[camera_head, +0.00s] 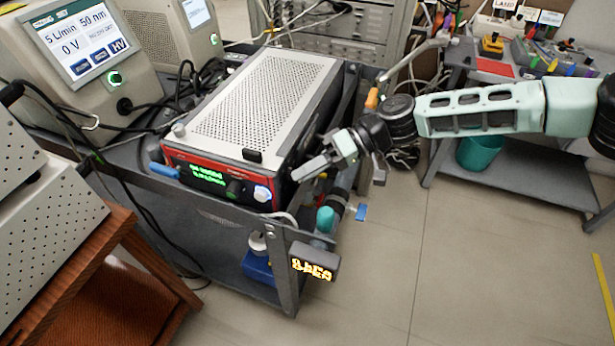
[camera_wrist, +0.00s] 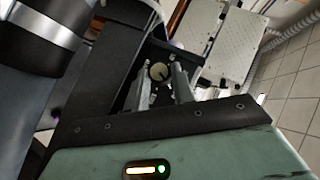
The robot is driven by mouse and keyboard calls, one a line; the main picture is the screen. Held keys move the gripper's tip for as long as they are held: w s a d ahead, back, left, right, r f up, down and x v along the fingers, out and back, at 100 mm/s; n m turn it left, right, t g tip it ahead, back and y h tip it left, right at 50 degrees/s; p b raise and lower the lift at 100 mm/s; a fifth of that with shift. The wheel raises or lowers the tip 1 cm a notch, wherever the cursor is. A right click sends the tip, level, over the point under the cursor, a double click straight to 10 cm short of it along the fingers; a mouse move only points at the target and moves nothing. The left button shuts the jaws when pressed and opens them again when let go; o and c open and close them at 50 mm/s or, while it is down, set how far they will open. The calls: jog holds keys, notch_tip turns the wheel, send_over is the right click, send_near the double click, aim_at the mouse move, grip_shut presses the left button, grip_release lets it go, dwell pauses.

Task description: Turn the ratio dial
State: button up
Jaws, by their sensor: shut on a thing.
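The particle classifier (camera_head: 225,180) is a grey box with a perforated lid and a red-edged black front. It sits on a dark cart. My gripper (camera_head: 298,174) reaches in from the right to its front right corner. In the wrist view a small round olive dial (camera_wrist: 159,71) with a pointer line lies between the fingertips, which I take as the ratio dial. My gripper (camera_wrist: 158,80) is shut on it. In the head view the fingers hide the dial.
A small amber display (camera_head: 314,262) hangs on the cart's front right, below teal-capped tubing (camera_head: 325,219). Two screened units (camera_head: 88,45) stand at the back left, with cables. A wooden stand (camera_head: 120,265) is at the left. The floor at the right (camera_head: 470,270) is clear.

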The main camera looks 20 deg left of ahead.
dwell(0.4)
jog(key=o, duration=1)
jog(key=shift+w, duration=0.1)
jog(key=b+v, duration=0.3)
jog(key=v, duration=1.4)
jog(key=shift+w+d+f, duration=0.2)
jog(key=shift+w+f, duration=0.05)
jog(key=shift+w, duration=0.1)
